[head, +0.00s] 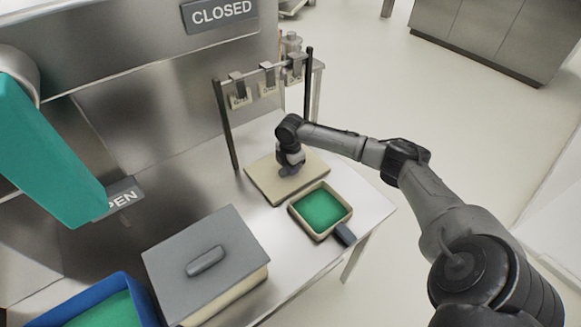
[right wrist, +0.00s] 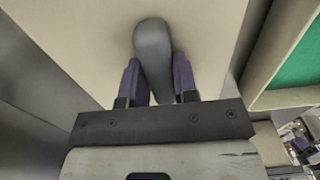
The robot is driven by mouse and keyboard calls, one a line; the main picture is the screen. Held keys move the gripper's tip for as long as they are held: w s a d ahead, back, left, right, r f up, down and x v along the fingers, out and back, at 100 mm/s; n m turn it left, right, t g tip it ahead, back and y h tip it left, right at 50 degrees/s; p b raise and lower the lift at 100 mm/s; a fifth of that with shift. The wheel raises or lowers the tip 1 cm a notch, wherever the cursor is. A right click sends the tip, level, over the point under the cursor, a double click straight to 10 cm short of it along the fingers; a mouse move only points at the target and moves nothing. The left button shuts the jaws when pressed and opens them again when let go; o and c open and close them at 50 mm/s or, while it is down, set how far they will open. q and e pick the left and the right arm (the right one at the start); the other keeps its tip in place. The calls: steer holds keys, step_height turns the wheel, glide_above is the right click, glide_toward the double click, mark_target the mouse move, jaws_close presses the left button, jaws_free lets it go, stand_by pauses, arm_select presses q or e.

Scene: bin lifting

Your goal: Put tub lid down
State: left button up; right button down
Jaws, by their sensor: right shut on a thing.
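The tub lid (head: 262,182) is a flat cream panel with a grey handle, at the far part of the steel table. My right gripper (head: 290,168) is over it and shut on its grey handle. In the right wrist view the handle (right wrist: 152,55) sits between the two fingers (right wrist: 155,85), with the cream lid (right wrist: 80,35) around it. The lid looks level; I cannot tell whether it touches the table. The open cream tub (head: 297,212) with green contents is just in front and to the right of the lid. My left gripper is not in view.
A cream box with a grey handled lid (head: 178,262) stands nearer on the table. A blue bin (head: 147,300) with green contents is at lower left. A dark rack with clips (head: 225,125) stands behind the lid. Bare table (head: 262,228) lies between box and tub.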

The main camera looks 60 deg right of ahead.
steer(key=shift+d, duration=0.1)
steer(key=c, duration=0.9)
jaws_free()
steer(key=shift+r, duration=0.1)
step_height(320, 180, up, 12)
steer(key=p, duration=0.2)
steer(key=shift+p, duration=0.35)
